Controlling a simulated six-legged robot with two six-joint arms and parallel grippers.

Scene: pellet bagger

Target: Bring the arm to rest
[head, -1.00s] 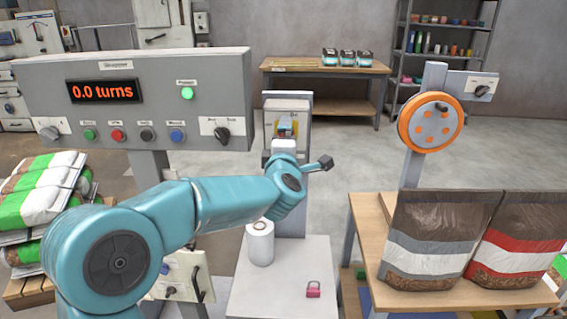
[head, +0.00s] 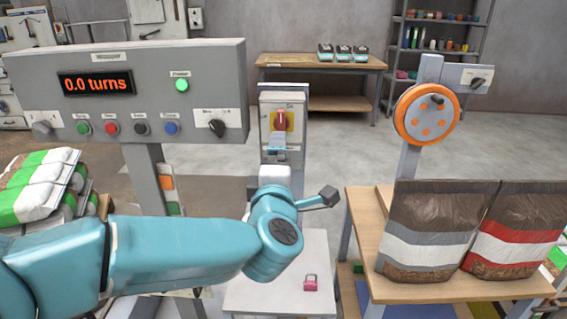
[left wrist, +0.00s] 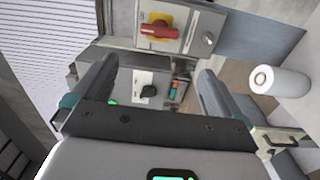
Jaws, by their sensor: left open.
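My left arm comes in from the left in the head view, low across the front of the panel post. Its wrist hides most of the hand. In the left wrist view my left gripper (left wrist: 155,82) is open, its two fingers wide apart with nothing between them. A grey box with a red rotary switch on a yellow plate (head: 283,121) stands beyond the hand. The switch also shows at the top of the left wrist view (left wrist: 161,28), apart from the fingers. My right gripper is in neither view.
The control panel (head: 130,62) reads "0.0 turns". A white roll (left wrist: 280,82) shows at right in the wrist view. Filled bags (head: 425,229) stand on the right table, near an orange wheel (head: 427,116).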

